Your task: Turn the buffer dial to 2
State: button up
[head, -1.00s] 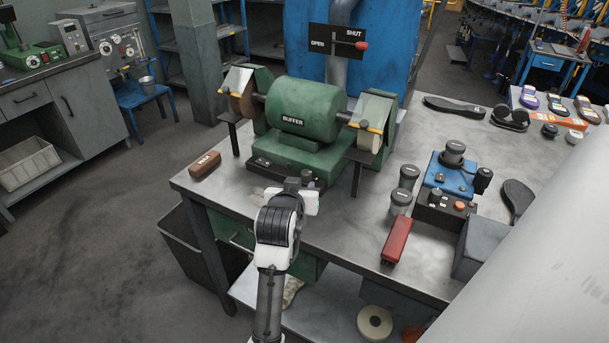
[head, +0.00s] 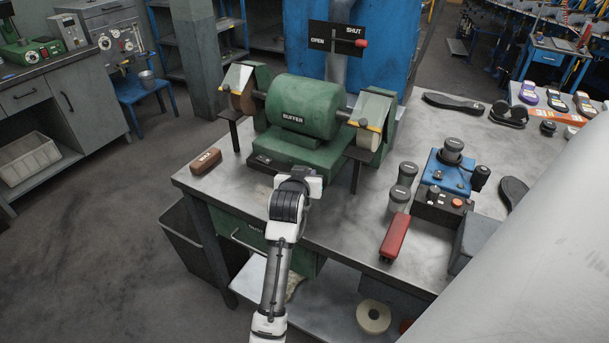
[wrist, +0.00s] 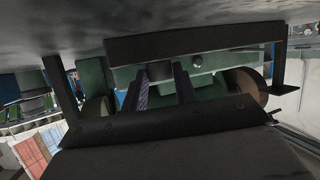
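The green buffer (head: 305,108) stands on the bench, with a dark control strip (head: 262,160) along the front of its base. My gripper (head: 310,180) is at the right part of this strip and hides the dial in the head view. The wrist view appears upside down. There, a dark round knob (wrist: 160,70), seemingly the dial, sits at the strip (wrist: 230,38). My gripper (wrist: 160,82) is open, with one finger on each side of the knob. I cannot tell whether the fingers touch it. The dial's marks and setting are not readable.
A brown block (head: 207,160) lies left of the buffer. Two lidded jars (head: 400,198), a red tool (head: 394,237) and a blue device (head: 447,175) stand to the right. An OPEN/SHUT lever plate (head: 336,37) is behind. The bench (head: 340,215) is clear right of my gripper.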

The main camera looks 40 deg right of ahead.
jog(key=shift+c, duration=0.9)
jog(key=shift+w+m+g, duration=0.1)
jog(key=shift+m+g, duration=0.2)
jog(key=m+g, duration=0.1)
jog(key=m+g+h+b, duration=0.1)
jog(key=h+b, duration=0.1)
jog(key=shift+w+a+f+m+g, duration=0.15)
jog(key=shift+w+a+m+g, duration=0.15)
jog(key=shift+m+g, duration=0.1)
jog(key=m+g+b, duration=0.3)
jog(key=shift+w+g+h, duration=0.3)
jog(key=shift+h, duration=0.1)
jog(key=shift+w+m+g+b, duration=0.2)
jog(key=shift+m+g+b, duration=0.95)
jog(key=shift+g, duration=0.25)
jog(key=shift+m, duration=0.25)
jog(key=o, duration=0.7)
